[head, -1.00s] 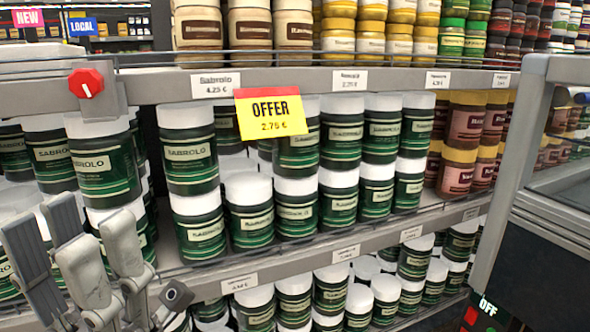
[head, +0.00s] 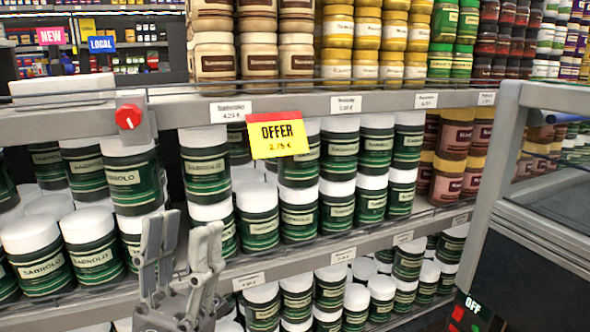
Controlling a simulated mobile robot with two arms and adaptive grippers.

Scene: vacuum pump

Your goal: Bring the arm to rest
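My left gripper (head: 184,226) stands at the lower left of the head view, its grey fingers pointing up. The fingers are spread apart with nothing between them, so it is open and empty. It is in front of the green jars on the middle shelf (head: 330,236), overlapping some of them in the picture. I cannot tell how far it is from them. A red knob (head: 128,117) on a grey bracket is at the left end of the upper shelf edge, above and left of the fingers. My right gripper is not in view.
White-lidded green jars (head: 207,172) fill the shelves. A yellow and red offer sign (head: 277,136) hangs from the upper shelf edge (head: 390,101). A grey-framed dark case (head: 530,230) with an OFF panel (head: 468,312) stands at the right.

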